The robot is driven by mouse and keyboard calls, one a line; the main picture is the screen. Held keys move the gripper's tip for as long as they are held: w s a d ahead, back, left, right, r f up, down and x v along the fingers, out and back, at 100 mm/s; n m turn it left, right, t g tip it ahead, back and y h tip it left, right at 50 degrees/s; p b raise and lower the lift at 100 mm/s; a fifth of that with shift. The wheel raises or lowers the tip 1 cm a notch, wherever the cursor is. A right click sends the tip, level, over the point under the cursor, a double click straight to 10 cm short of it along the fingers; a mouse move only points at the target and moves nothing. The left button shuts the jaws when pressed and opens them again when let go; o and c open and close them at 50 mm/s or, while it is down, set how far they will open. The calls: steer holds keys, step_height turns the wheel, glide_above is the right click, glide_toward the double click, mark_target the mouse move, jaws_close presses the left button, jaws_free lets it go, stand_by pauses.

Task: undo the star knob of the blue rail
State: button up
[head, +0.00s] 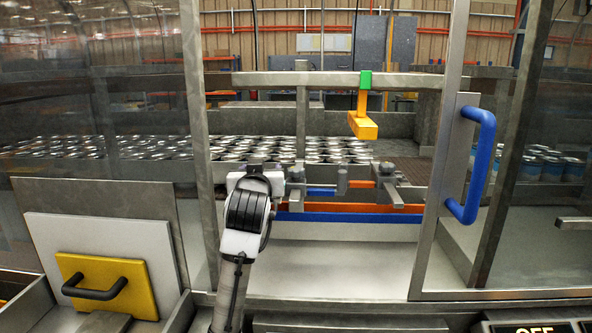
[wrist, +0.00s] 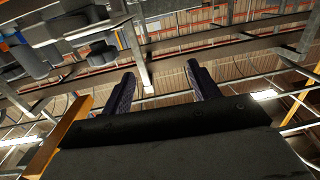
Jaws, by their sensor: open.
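The blue rail (head: 350,217) runs low across the opening in the head view, below an orange rail (head: 350,208). Grey clamp parts stand above the rails, with a short blue piece (head: 321,191) and a short orange piece (head: 361,184). I cannot tell for sure which grey part is the blue rail's star knob. My arm's white and black wrist is at the left end of the rails and hides that part. My gripper (wrist: 161,82) shows two dark fingers spread apart, with nothing between them in the wrist view.
Many cans (head: 150,148) stand behind the rails. A door frame with a blue handle (head: 478,165) borders the right. A yellow plate (head: 107,285) with a black handle is at lower left.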

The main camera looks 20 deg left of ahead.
mark_target(294, 174)
steer(key=s+d+f+m+t+h, duration=0.1)
steer(key=s+d+f+m+h, duration=0.15)
steer(key=s+d+h, duration=0.35)
steer(key=shift+m+y, duration=0.35)
steer(key=shift+y, duration=0.45)
steer(key=w+p, duration=0.2)
steer(key=w, duration=0.5)
steer(key=w+p, duration=0.3)
steer(key=w, duration=0.3)
steer(key=shift+w+a+r, duration=0.2)
steer(key=shift+w, duration=0.15)
steer(key=shift+w+f, duration=0.15)
steer(key=shift+w, duration=0.4)
steer(key=c, duration=1)
steer(key=shift+o, duration=0.2)
